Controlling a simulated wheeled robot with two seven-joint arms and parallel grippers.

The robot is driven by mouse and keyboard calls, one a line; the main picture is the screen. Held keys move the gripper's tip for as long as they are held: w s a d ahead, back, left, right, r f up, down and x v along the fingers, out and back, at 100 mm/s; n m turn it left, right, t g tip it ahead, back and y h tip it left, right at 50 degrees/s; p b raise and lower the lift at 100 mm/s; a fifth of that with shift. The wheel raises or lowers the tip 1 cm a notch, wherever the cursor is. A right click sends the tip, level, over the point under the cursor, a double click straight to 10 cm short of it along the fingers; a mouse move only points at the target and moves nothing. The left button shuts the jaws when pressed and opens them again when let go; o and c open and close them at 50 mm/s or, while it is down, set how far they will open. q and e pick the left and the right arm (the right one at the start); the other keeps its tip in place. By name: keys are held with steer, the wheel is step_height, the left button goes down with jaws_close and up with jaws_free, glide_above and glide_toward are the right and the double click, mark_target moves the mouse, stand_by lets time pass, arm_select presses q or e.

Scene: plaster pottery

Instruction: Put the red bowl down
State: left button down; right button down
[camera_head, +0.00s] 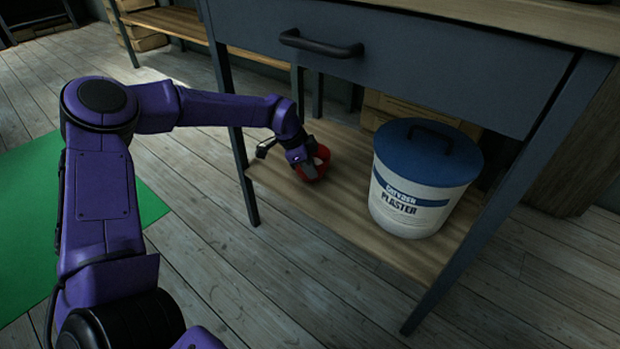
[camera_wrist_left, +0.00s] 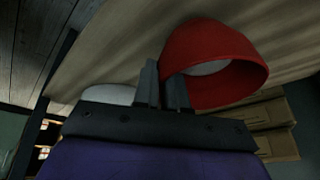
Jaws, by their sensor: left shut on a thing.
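The red bowl (camera_head: 320,159) is at the lower shelf of the dark table in the head view, left of the plaster bucket. In the left wrist view the red bowl (camera_wrist_left: 215,58) is large, with its opening turned toward the lower right and something pale inside. My left gripper (camera_head: 301,160) is shut on the bowl's rim. Its fingers also show in the left wrist view (camera_wrist_left: 165,85), one on each side of the rim. I cannot tell whether the bowl touches the shelf. My right gripper is not in view.
The wooden lower shelf (camera_head: 345,215) has bare room in front of the bowl. A white plaster bucket (camera_head: 408,200) with a blue lid stands on it at the right. A drawer (camera_head: 390,60) and table legs frame the space. Cardboard-coloured boxes (camera_head: 400,108) are behind.

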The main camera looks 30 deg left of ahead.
arm_select(q)
steer(key=shift+f, duration=0.8)
steer(key=shift+f+b, duration=0.1)
steer(key=shift+b, duration=0.2)
steer(key=c, duration=1.2)
jaws_free()
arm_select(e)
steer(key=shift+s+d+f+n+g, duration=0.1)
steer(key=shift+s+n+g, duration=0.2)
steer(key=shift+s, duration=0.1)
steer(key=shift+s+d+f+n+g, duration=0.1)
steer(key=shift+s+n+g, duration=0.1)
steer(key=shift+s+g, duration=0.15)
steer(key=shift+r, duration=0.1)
